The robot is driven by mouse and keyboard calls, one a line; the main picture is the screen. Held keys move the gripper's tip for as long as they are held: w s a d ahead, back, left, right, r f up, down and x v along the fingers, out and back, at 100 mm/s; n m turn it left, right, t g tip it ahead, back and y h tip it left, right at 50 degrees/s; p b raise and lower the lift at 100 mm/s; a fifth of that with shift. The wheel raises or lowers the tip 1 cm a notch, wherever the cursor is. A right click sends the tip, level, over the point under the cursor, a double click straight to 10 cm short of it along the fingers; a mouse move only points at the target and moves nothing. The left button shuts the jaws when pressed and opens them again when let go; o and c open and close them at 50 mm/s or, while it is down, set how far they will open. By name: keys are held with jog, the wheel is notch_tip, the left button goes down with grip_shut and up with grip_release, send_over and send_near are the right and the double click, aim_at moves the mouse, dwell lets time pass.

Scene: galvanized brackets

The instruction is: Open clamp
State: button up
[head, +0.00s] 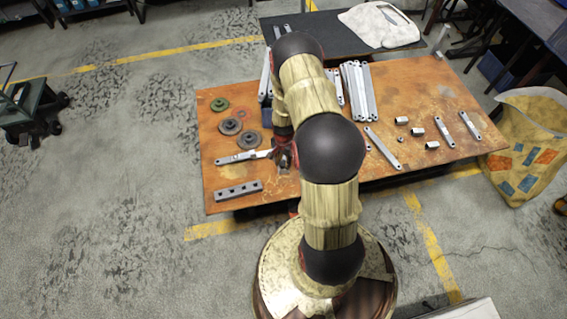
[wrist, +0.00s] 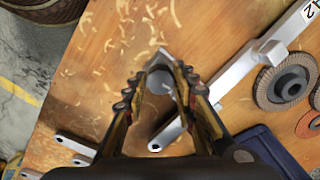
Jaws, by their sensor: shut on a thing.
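The clamp appears to be the long pale metal bar (head: 243,157) at the left of the orange-brown table in the head view. In the wrist view its bar (wrist: 237,73) runs from upper right to lower left, with a block-like lug (wrist: 271,52) on its side. My gripper (head: 286,158) is at the bar's right end, partly hidden by my arm. In the wrist view my gripper (wrist: 158,88) is shut on a grey metal piece, seemingly part of the clamp. The fingers hide how that piece joins the bar.
Grinding discs (head: 230,127) lie behind the bar, and one shows beside it in the wrist view (wrist: 287,84). A bar with holes (head: 239,190) lies in front. Stacked brackets (head: 358,91) and small parts (head: 432,145) lie right of my arm. A dark blue bin (wrist: 262,150) is close by.

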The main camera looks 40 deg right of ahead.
jog(key=c, duration=0.3)
jog(key=shift+c, duration=0.2)
jog(key=n, duration=1.4)
jog(key=shift+n, duration=0.4)
jog(key=o, duration=0.7)
jog(key=shift+n, duration=0.5)
jog(key=shift+c, duration=0.2)
jog(key=o, duration=0.3)
